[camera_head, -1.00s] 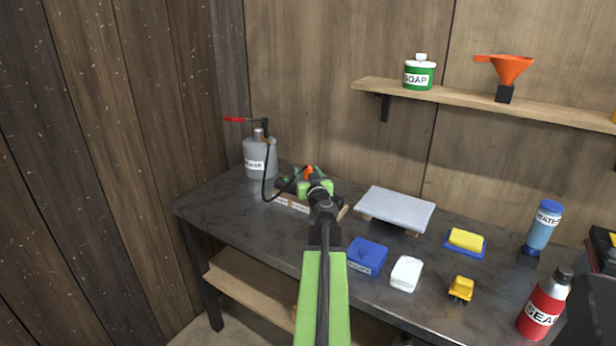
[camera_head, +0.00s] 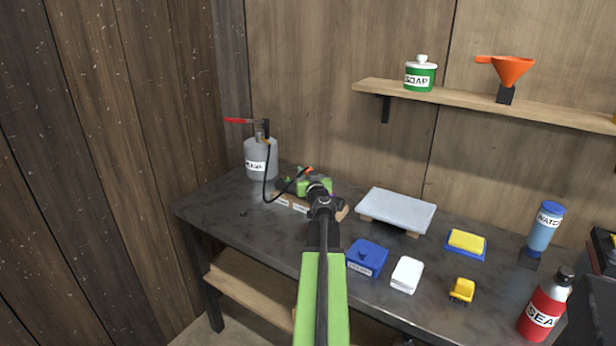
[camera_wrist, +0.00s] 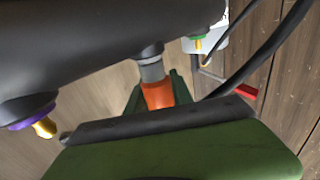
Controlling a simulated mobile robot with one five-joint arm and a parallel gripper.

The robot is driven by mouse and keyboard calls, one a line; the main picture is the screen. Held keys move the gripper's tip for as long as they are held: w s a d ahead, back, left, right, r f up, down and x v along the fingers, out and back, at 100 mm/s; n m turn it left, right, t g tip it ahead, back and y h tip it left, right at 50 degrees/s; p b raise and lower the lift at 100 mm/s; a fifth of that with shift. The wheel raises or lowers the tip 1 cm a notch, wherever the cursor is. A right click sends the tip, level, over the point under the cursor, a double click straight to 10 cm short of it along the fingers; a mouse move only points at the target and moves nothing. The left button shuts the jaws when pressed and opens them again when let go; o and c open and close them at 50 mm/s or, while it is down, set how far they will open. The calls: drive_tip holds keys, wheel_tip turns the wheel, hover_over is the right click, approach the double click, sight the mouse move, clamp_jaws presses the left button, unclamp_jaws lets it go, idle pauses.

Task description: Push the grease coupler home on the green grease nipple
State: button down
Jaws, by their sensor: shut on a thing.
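In the wrist view, my gripper (camera_wrist: 158,92) is shut on the grease coupler (camera_wrist: 158,95), which has an orange sleeve and a grey nose. The nose meets the underside of a large dark grey bar (camera_wrist: 90,45). Any nipple inside the nose is hidden, so I cannot tell how far the coupler sits on it. A nipple with a purple ring and gold tip (camera_wrist: 42,125) stands free at the bar's left. A green and yellow fitting (camera_wrist: 200,42) shows at upper right; I cannot tell whether it is the green nipple. My gripper (camera_head: 308,175) is partly hidden in the head view.
A black hose (camera_head: 266,185) runs from the grey can (camera_head: 260,160) with a red handle (camera_head: 238,121) to my gripper area. A grey slab (camera_head: 396,208), blue box (camera_head: 367,258), white block (camera_head: 406,274) and yellow toy (camera_head: 461,289) stand to the right.

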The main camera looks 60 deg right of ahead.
drive_tip(key=s+a+r+p, duration=0.2)
drive_tip(key=s+r+p, duration=0.9)
drive_tip(key=shift+s+a, duration=0.25)
drive_tip(key=shift+a, duration=0.05)
drive_tip(key=shift+w, duration=0.1)
